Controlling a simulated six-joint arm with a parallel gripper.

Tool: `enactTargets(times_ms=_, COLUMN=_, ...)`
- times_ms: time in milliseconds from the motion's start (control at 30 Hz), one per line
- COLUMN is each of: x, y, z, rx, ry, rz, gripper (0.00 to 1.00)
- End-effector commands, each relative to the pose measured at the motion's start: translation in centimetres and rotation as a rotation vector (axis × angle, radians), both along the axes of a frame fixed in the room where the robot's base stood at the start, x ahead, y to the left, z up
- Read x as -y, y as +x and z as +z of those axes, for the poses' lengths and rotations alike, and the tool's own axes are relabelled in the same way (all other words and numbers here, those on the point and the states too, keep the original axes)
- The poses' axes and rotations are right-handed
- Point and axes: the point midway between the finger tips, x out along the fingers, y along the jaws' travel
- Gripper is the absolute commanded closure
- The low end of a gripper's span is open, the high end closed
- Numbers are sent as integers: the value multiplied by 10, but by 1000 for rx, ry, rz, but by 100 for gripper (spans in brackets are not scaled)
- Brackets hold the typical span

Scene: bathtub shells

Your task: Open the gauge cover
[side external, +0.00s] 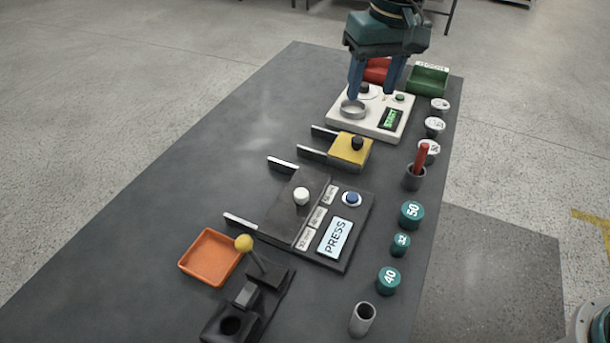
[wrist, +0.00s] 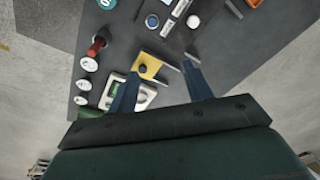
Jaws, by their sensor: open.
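A yellow block with a black knob on top (side external: 345,155) stands on the grey table, and looks like the gauge cover; I cannot see any gauge under it. It also shows in the wrist view (wrist: 150,62), between and beyond my fingertips. My gripper (side external: 373,92) is open and empty, pointing down above the white panel (side external: 345,121), behind the yellow block. In the wrist view my gripper (wrist: 160,75) has its two blue fingers spread wide, and nothing is between them.
The white panel has a metal ring, a green button and a START display. Red (side external: 376,70) and green (side external: 428,79) trays stand behind. A PRESS panel (side external: 311,243), a yellow-knobbed lever (side external: 244,243) and an orange tray (side external: 190,265) are nearer. Several cylinders line the right edge; the left table is clear.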

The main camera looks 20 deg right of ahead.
Motion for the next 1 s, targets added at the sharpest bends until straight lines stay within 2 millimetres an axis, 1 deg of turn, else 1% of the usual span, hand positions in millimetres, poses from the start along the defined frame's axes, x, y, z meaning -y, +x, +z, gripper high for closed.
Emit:
enactTargets(times_ms=33, x=-12, y=6, z=-11, rx=-14, ry=-5, rz=4, gripper=50)
enactTargets(times_ms=300, x=-70, y=24, z=-62, rx=-70, ry=-29, rz=4, gripper=50)
enactTargets(times_ms=400, x=-88, y=27, z=-79, rx=-86, ry=-39, rz=3, gripper=50)
enactTargets(times_ms=500, x=-100, y=28, z=-93, rx=-98, ry=-46, rz=3, gripper=50)
enactTargets(times_ms=600, x=-108, y=28, z=-101, rx=-105, ry=-51, rz=1, gripper=50)
enactTargets(times_ms=700, x=-111, y=28, z=-104, rx=-107, ry=-52, rz=0, gripper=50)
enactTargets(times_ms=1000, x=-111, y=28, z=-107, rx=-108, ry=-53, rz=0, gripper=50)
